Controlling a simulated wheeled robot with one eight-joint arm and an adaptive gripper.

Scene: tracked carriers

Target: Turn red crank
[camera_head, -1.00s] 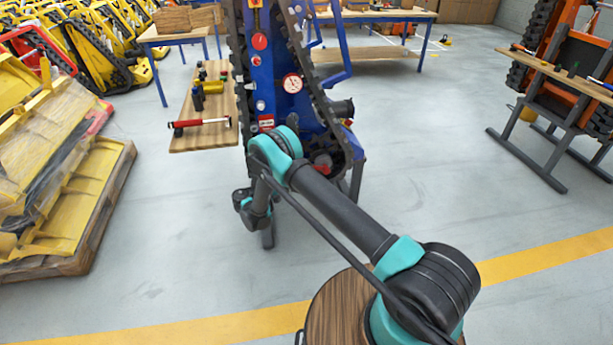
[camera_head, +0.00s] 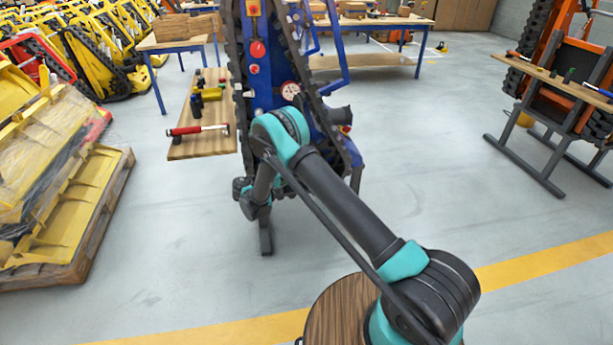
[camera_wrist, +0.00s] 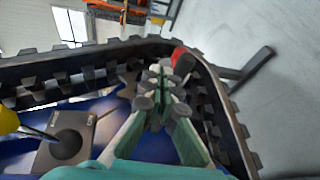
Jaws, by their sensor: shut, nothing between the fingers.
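A red part (camera_wrist: 181,61), perhaps the crank, shows in the wrist view just beyond my fingertips, inside the bend of the black track. I cannot tell whether the fingers touch it. My gripper (camera_wrist: 160,80) is shut and empty, pointing along the inner side of the track. In the head view the gripper and this red part are hidden behind my arm. The blue tracked carrier (camera_head: 264,95) stands upright ahead, with a gauge (camera_head: 290,90) and a red round button (camera_head: 257,49) on its front.
The black track (camera_wrist: 222,110) curves close around my gripper. A dark round knob (camera_wrist: 66,145) on a grey plate is at lower left. A wooden shelf (camera_head: 200,147) with a red-handled tool (camera_head: 197,130) stands left of the carrier. Open floor lies to the right.

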